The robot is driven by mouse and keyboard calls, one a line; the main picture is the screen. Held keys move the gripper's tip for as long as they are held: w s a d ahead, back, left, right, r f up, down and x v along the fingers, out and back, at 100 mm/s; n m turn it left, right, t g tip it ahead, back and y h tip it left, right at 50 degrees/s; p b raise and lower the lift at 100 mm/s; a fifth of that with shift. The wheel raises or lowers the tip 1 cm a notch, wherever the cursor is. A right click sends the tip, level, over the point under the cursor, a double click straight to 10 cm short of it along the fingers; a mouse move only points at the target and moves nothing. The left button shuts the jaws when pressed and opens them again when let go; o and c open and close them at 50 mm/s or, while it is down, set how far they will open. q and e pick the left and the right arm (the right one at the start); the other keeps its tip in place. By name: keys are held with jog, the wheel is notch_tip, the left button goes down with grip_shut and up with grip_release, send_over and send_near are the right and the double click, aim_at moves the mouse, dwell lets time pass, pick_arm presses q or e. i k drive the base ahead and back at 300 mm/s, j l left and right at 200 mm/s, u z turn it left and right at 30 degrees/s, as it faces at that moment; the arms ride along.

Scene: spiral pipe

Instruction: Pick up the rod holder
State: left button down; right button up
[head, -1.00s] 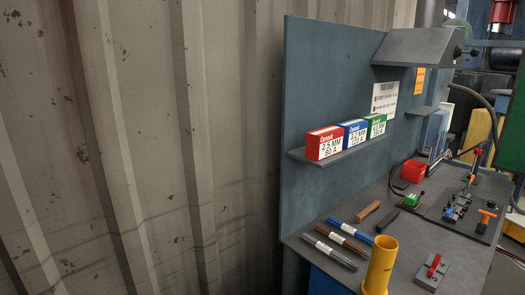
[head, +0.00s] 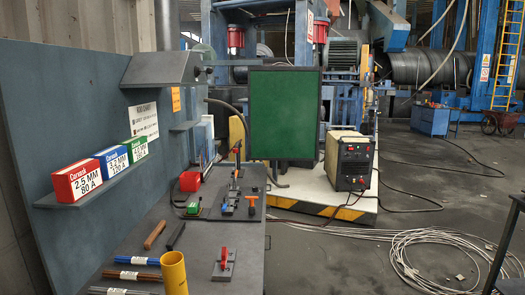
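A yellow open-topped tube (head: 174,276), which looks like the rod holder, stands upright on the grey workbench (head: 236,205) at the bottom of the head view. Its lower end is cut off by the picture edge. Three bundles of rods lie just left of it: a blue one (head: 134,261), a brown one (head: 131,275) and a grey one (head: 108,291) partly cut off. Neither of my grippers shows in the view.
A grey block with a red handle (head: 224,262) lies right of the tube. Brown (head: 155,234) and dark (head: 176,236) bars lie behind. Rod boxes (head: 110,167) stand on a shelf. A welding machine (head: 349,162) and coiled cables (head: 425,255) are to the right.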

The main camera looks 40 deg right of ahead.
aim_at(237, 147)
jog(key=z, duration=0.95)
